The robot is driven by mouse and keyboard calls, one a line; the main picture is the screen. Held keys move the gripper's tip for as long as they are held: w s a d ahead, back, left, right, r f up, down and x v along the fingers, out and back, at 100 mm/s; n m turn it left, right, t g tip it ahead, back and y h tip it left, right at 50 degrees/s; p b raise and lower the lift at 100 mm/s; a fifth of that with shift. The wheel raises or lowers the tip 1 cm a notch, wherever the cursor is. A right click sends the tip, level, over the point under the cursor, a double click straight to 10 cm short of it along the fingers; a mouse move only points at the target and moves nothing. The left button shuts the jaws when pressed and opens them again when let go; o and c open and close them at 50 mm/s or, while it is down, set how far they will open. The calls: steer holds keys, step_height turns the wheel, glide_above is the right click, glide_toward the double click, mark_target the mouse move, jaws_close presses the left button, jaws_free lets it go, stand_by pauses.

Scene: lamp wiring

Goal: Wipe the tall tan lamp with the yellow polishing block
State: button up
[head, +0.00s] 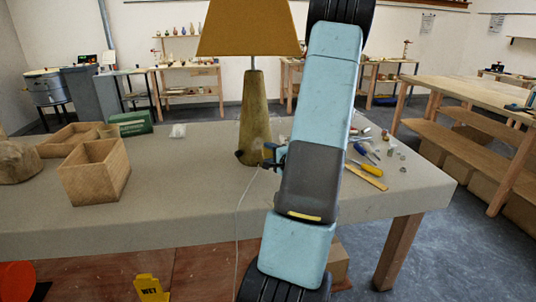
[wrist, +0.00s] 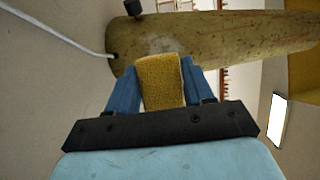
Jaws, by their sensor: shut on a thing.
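The tall tan lamp (head: 254,120) stands upright on the grey table, with a mustard shade (head: 250,28) on top. In the wrist view its tan body (wrist: 220,35) lies sideways across the top, with a pale smudge on it. My gripper (head: 268,157) is beside the lower part of the lamp. In the wrist view its blue fingers are shut on the yellow polishing block (wrist: 160,82). The block's far end is at the lamp body and appears to touch it. In the head view my arm hides most of the gripper, and I cannot make out the block.
A white cord (head: 239,205) runs from the lamp's base over the table's front edge. Wooden boxes (head: 95,171) and a green box (head: 132,123) stand at the left. Screwdrivers (head: 365,168) and small parts lie right of my arm. The table's front left is clear.

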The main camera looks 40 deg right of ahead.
steer(key=shift+w+d+f, duration=0.15)
steer(key=shift+w+d, duration=0.5)
steer(key=shift+w, duration=0.35)
steer(key=shift+w+d+f, duration=0.15)
steer(key=shift+w+d, duration=0.5)
steer(key=shift+w, duration=0.3)
steer(key=shift+w+d+f, duration=0.1)
steer(key=shift+w+d, duration=0.2)
steer(key=shift+w, duration=0.2)
steer(key=shift+w+d+f, duration=0.1)
steer(key=shift+w+d, duration=0.15)
steer(key=shift+w, duration=0.2)
steer(key=shift+w+a+r, duration=0.1)
steer(key=shift+w+a, duration=0.2)
steer(key=shift+a, duration=0.2)
steer(key=shift+w+a, duration=0.35)
steer(key=shift+a, duration=0.2)
steer(key=shift+c, duration=0.8)
steer(key=shift+w+a, duration=0.35)
steer(key=shift+a, duration=0.3)
steer(key=shift+w+a, duration=0.4)
steer(key=shift+a, duration=0.25)
steer(key=shift+w+a, duration=0.35)
steer(key=shift+a, duration=0.3)
steer(key=shift+w, duration=0.1)
steer(key=shift+d, duration=0.15)
